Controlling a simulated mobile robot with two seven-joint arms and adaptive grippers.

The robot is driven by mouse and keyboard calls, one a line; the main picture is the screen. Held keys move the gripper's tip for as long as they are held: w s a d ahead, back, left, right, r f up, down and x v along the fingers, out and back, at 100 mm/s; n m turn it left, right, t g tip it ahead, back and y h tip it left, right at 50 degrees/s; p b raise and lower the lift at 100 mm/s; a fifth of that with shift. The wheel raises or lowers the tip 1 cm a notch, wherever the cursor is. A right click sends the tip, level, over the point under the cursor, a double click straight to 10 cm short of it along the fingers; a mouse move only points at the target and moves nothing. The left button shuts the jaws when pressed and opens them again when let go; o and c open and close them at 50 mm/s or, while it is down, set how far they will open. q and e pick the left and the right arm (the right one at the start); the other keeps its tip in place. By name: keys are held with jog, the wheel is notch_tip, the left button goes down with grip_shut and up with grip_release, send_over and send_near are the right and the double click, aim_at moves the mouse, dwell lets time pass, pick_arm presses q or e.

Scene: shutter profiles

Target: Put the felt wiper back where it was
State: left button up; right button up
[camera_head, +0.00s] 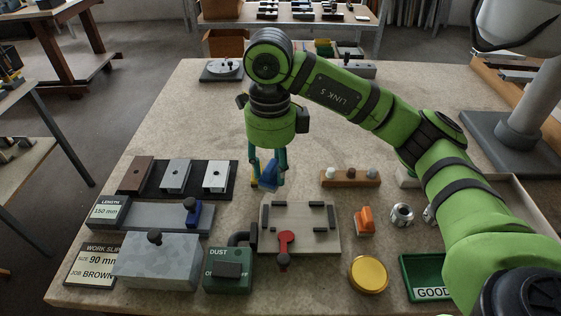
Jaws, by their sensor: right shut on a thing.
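My right gripper (268,178) points down over the middle of the bench, beyond the grey fixture plate. It is shut on a small blue piece (270,174), which I take to be the felt wiper. A yellow bit shows at its left side. The fingers partly hide the piece, and I cannot tell whether it touches the bench (330,105). My left gripper is not in view.
Nearby are the fixture plate (292,216) with a red lever (285,243), a profile rack (150,193), a dust box (228,271), an orange tool (364,220), a yellow lid (368,274), a wooden peg block (349,178) and a green tray (424,265).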

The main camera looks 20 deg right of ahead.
jog(key=w+d+f, duration=0.2)
jog(key=d, duration=0.1)
jog(key=w+d+f+p, duration=0.1)
jog(key=w+d+f, duration=0.1)
jog(key=w+d+f+p, duration=0.1)
jog(key=w+d+f, duration=0.2)
jog(key=shift+d, duration=0.35)
notch_tip(320, 180, down, 3)
jog(key=shift+f+p, duration=0.1)
jog(key=shift+p, duration=0.75)
jog(key=shift+f, duration=0.4)
jog(key=o, duration=1.1)
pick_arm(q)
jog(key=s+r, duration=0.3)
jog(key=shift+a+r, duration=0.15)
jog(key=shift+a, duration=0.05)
